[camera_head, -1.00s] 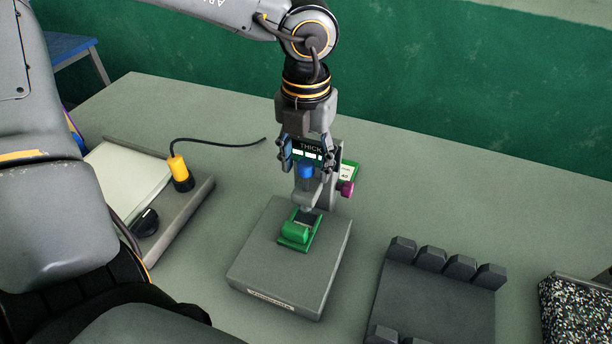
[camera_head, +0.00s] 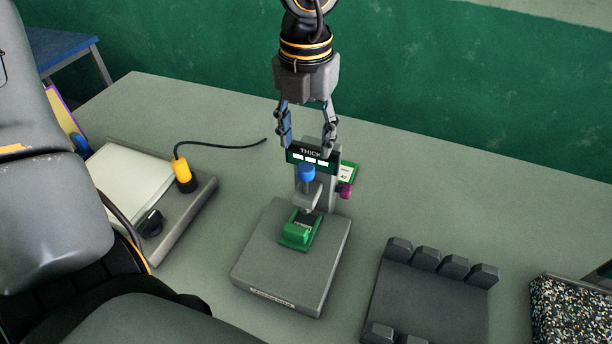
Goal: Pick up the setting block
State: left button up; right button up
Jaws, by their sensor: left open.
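A green block (camera_head: 296,233), which looks like the setting block, sits on the grey base plate (camera_head: 285,270) of a thickness gauge. It lies under the gauge's spindle, close to its lower tip; I cannot tell whether they touch. My left gripper (camera_head: 308,145) is open and points down above the gauge. Its fingers are spread to either side near the top of the "THICK" display (camera_head: 314,158), apart from the green block. No object shows between the fingers. My right gripper is not in view.
The gauge has a blue cap (camera_head: 307,172) and a magenta knob (camera_head: 345,190). A grey tray-like unit with a yellow-handled tool (camera_head: 183,176) stands left. A dark rack with raised pegs (camera_head: 427,290) and a speckled block (camera_head: 567,312) stand right.

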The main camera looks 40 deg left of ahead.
aim_at(297, 235)
jog(key=k, duration=2)
